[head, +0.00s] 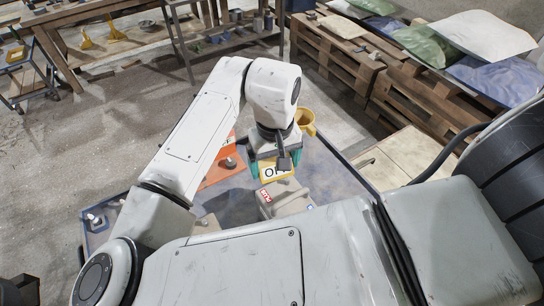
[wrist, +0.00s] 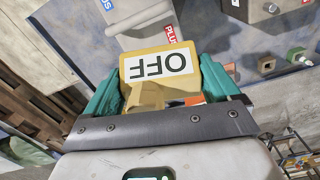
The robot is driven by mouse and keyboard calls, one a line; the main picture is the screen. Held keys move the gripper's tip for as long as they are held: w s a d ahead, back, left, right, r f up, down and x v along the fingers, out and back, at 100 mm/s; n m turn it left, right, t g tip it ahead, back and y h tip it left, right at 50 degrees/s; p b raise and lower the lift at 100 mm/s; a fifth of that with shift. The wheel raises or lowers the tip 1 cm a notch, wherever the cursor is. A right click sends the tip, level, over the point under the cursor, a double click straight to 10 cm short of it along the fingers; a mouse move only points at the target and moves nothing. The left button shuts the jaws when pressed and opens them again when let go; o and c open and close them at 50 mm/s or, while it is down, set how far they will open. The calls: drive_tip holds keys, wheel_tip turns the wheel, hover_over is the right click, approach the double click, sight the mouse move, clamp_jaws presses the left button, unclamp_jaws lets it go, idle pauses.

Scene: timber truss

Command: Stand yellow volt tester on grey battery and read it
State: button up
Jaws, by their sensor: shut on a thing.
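The yellow volt tester (wrist: 142,95) is between the teal fingers of my gripper (wrist: 160,82) in the wrist view. Its white face reads OFF, upside down in that view. In the head view the tester (head: 277,173) shows below my gripper (head: 273,160), with its label partly covered. A grey battery (wrist: 140,18) with a red PLUS label and a partly cut-off blue label lies just beyond the tester. The battery (head: 287,199) also shows just below the tester in the head view. I cannot tell whether they touch.
Another grey block (wrist: 262,10) with a PLUS label lies at the top right of the wrist view. An orange panel (head: 222,166) with a dark knob and a yellow cup (head: 306,119) are near my gripper. Pallets (head: 340,62) with sacks stand behind the blue-grey table (head: 335,178).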

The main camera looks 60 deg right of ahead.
idle(0.3)
drive_tip(key=shift+f+b, duration=2.85)
drive_tip(key=shift+f, duration=1.45)
drive_tip(key=shift+f, duration=0.2)
drive_tip(key=o, duration=1)
drive_tip(key=shift+r, duration=0.1)
wheel_tip(320, 180, up, 10)
drive_tip(key=shift+r, duration=0.3)
